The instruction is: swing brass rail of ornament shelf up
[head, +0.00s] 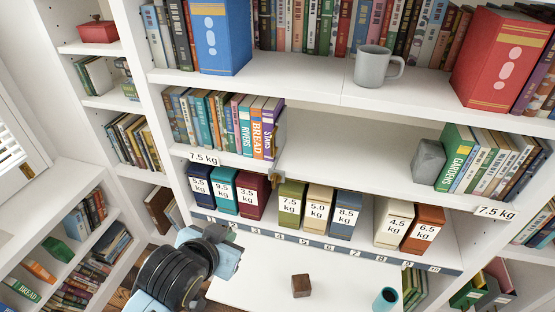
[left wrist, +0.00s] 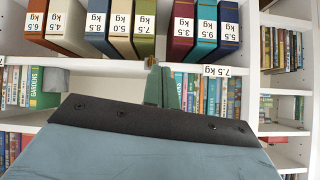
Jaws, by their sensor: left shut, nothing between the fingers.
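A small brass-coloured piece (head: 277,177) sits at the front edge of the middle shelf (head: 350,160), between the maroon and olive weight-labelled volumes below. It also shows in the left wrist view (left wrist: 151,62), just beyond my fingertips. I cannot make out a longer brass rail. My left gripper (head: 229,233) is in front of the numbered lower shelf edge, below and left of the brass piece. In the left wrist view its fingers (left wrist: 163,76) are together, with nothing between them. Contact with the brass piece cannot be told. My right gripper is out of view.
Books (head: 230,120), a grey block (head: 428,162) and more books stand on the middle shelf. A grey mug (head: 378,67) stands above. Labelled volumes (head: 318,208) fill much of the shelf below. A brown cube (head: 301,285) and teal cup (head: 385,299) stand on a white surface in front.

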